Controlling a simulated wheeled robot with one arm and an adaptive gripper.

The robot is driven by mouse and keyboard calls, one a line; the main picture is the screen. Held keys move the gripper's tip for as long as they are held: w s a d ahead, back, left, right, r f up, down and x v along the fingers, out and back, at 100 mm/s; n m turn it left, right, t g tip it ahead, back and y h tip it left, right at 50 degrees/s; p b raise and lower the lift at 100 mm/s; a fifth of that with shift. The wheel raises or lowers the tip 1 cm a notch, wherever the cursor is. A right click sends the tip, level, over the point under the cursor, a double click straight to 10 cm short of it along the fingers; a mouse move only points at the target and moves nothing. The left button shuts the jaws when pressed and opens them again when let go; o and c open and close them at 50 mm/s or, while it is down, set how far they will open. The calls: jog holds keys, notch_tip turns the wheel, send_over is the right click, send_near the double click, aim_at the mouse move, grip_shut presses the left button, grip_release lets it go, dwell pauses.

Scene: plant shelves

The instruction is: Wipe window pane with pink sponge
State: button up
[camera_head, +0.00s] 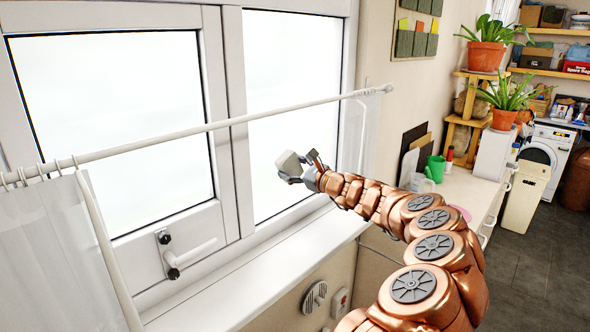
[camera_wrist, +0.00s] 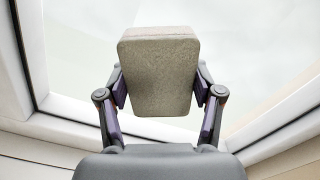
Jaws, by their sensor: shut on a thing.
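My gripper (camera_head: 305,171) is shut on a beige-grey block-shaped sponge (camera_head: 289,163); it does not look pink. In the wrist view the sponge (camera_wrist: 160,72) sits upright between the two fingers. It is in front of the right window pane (camera_head: 290,75), near its lower part. I cannot tell whether it touches the glass. The left window pane (camera_head: 112,115) is wider and framed in white. Bright glass (camera_wrist: 90,60) also fills the wrist view behind the sponge.
A white curtain rail (camera_head: 220,123) crosses before the window, with a sheer curtain (camera_head: 60,250) at left. A handle (camera_head: 185,255) sticks out of the left frame. The sill (camera_head: 250,280) is bare. A green mug (camera_head: 436,167) and a pink round item (camera_head: 462,212) are on the counter.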

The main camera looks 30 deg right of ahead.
jog(key=shift+s+a+f+b, duration=0.1)
jog(key=shift+a+b, duration=0.1)
jog(key=shift+a, duration=0.15)
jog(key=shift+a+f+b, duration=0.1)
jog(key=shift+a+b, duration=0.05)
jog(key=shift+a, duration=0.2)
jog(key=shift+s+a+r, duration=0.1)
jog(key=shift+a+r, duration=0.05)
jog(key=shift+a, duration=0.35)
jog(key=shift+s+a+b, duration=0.15)
jog(key=shift+a+b, duration=0.4)
jog(key=shift+a, duration=0.1)
jog(key=shift+s+a+b, duration=0.15)
jog(key=shift+a+b, duration=0.4)
jog(key=shift+a, duration=0.1)
jog(key=shift+s+a, duration=0.15)
jog(key=shift+a, duration=0.25)
jog(key=shift+s+d, duration=0.1)
jog(key=b, duration=0.1)
send_near(271, 171)
jog(key=shift+w, duration=0.5)
